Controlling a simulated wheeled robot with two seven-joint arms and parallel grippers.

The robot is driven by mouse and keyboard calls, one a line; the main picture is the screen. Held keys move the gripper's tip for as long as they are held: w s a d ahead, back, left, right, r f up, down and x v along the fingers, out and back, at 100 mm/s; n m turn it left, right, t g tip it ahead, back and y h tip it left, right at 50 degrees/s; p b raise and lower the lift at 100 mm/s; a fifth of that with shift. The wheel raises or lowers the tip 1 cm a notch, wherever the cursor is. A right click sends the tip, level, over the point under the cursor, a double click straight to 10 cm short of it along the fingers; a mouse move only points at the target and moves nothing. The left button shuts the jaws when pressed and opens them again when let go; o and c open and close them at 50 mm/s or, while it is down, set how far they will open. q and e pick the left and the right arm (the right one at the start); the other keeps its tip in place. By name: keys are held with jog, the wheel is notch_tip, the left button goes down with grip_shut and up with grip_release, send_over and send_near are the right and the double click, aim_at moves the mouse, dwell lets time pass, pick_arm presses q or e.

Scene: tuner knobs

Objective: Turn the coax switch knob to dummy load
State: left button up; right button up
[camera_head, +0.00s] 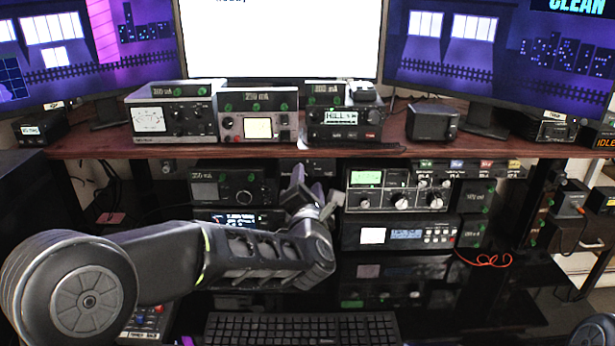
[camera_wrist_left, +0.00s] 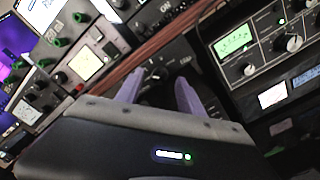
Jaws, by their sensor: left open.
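My left gripper (camera_head: 308,184) reaches under the wooden shelf, into the gap between the two stacks of radio gear. In the left wrist view its two purple-grey fingers (camera_wrist_left: 160,82) are apart. Between and just beyond the fingertips is a dark panel with small white marks, which looks like the coax switch (camera_wrist_left: 154,66). Its knob is dark and partly hidden between the fingers. I cannot tell whether the fingers touch it, nor read its labels or pointer position. In the head view the arm and gripper cover most of this spot. My right gripper is not in view.
A tuner with a green-lit meter and several knobs (camera_head: 390,190) stands close right of the gripper. A dark radio (camera_head: 226,188) is on its left. The wooden shelf edge (camera_head: 240,150) runs above. A keyboard (camera_head: 302,328) lies below.

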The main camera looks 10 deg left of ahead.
pick_arm(q)
jog(key=shift+w+a, duration=0.15)
jog(key=shift+w, duration=0.5)
grip_shut()
